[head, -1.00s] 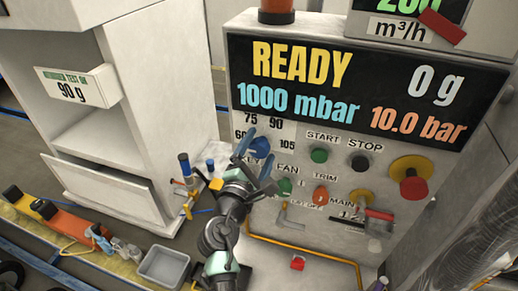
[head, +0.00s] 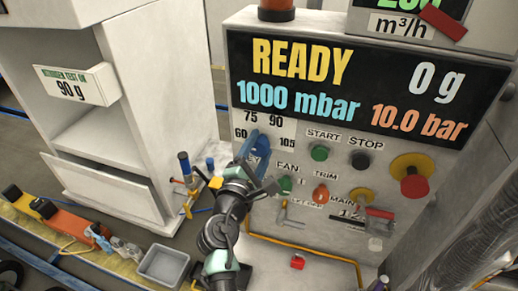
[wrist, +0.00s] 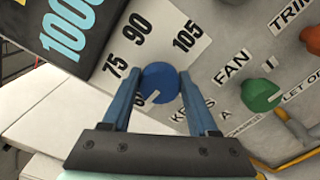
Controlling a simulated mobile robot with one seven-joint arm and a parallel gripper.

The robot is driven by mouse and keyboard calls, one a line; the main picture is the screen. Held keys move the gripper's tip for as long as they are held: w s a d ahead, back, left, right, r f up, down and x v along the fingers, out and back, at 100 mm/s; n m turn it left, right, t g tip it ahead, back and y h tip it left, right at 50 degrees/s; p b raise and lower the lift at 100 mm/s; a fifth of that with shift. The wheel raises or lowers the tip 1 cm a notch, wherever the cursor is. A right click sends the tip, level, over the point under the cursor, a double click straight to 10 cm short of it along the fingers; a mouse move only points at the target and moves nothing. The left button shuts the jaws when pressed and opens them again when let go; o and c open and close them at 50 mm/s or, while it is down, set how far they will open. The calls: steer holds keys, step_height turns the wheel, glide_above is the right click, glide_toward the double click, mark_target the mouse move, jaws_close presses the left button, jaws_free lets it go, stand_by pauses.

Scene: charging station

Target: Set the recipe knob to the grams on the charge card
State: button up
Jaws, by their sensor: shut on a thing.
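The blue recipe knob (wrist: 160,80) sits on the panel below an arc of numbers 60, 75, 90 and 105. My gripper (wrist: 161,88) is shut on it, with one blue finger on each side. A short white mark on the knob points down-left in the wrist view, near the partly hidden 60. In the head view my gripper (head: 256,155) covers most of the knob. The charge card (head: 75,86) at the left reads "90 g" under a green line that looks like "NITROGEN TEST OK".
The display (head: 350,90) reads READY, 0 g, 1000 mbar and 10.0 bar. A green button (head: 319,153), a black button (head: 360,161) and a red stop knob (head: 413,187) lie to the right. The green FAN knob (wrist: 260,95) is close to my gripper.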

steer(key=m+b, duration=0.2)
steer(key=shift+f+m+b, duration=0.3)
steer(key=shift+m, duration=0.1)
steer(key=m+b, duration=0.3)
steer(key=shift+f+m, duration=0.1)
steer(key=shift+m, duration=0.2)
steer(key=m+b, duration=0.5)
steer(key=shift+b, duration=0.35)
steer(key=m+b, duration=0.6)
steer(key=shift+a+f+m, duration=0.1)
steer(key=shift+f+m, duration=0.05)
steer(key=shift+m, duration=0.25)
steer(key=m+b, duration=0.3)
steer(key=m, duration=0.1)
steer(key=shift+a+m, duration=0.1)
steer(key=shift+m, duration=0.3)
steer(key=shift+r+b, duration=0.25)
steer(key=shift+b, duration=0.1)
steer(key=o, duration=1.4)
steer(key=shift+c, duration=0.2)
